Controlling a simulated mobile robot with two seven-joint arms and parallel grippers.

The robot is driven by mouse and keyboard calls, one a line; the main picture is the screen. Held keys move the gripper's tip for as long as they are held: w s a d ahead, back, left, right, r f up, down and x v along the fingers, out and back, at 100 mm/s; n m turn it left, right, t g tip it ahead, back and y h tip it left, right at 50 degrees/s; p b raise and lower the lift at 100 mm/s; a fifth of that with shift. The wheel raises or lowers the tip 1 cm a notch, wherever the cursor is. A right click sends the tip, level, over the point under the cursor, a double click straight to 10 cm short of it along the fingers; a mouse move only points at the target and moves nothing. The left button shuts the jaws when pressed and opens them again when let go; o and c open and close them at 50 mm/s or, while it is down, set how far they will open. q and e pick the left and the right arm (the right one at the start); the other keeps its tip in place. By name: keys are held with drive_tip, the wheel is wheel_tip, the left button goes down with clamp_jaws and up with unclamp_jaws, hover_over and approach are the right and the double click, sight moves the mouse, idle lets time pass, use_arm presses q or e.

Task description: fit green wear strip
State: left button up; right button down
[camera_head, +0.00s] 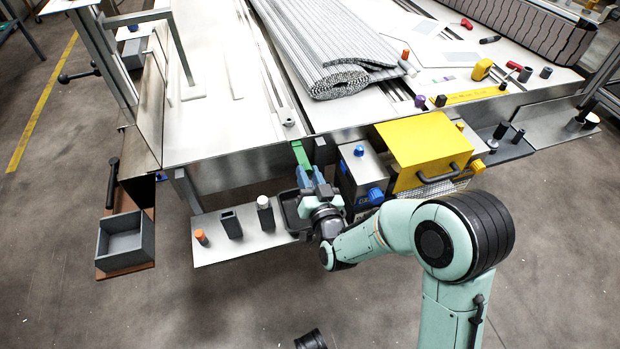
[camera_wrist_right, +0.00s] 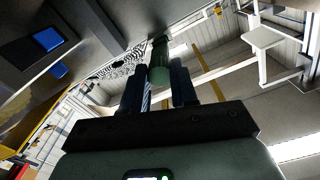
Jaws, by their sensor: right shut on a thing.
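The green wear strip (camera_head: 301,157) is at the front edge of the conveyor frame (camera_head: 240,168). Its upper end lies close to that edge; I cannot tell whether it touches. My right gripper (camera_head: 311,178) is shut on the lower part of the strip, just in front of the frame. In the right wrist view the green strip (camera_wrist_right: 159,62) stands between the two dark fingers of my right gripper (camera_wrist_right: 157,88) and sticks out beyond them. The gripped part is partly hidden by the fingers. My left gripper is not in view.
A dark tray (camera_head: 291,212) and a shelf (camera_head: 215,250) with small items lie below left. A grey rolled belt (camera_head: 345,80) lies on the frame. The white bed (camera_head: 205,125) at left is mostly clear.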

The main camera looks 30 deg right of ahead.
sight(299, 150)
drive_tip(key=shift+b+x, duration=1.4)
drive_tip(key=shift+x, duration=2.95)
drive_tip(key=c, duration=0.8)
unclamp_jaws()
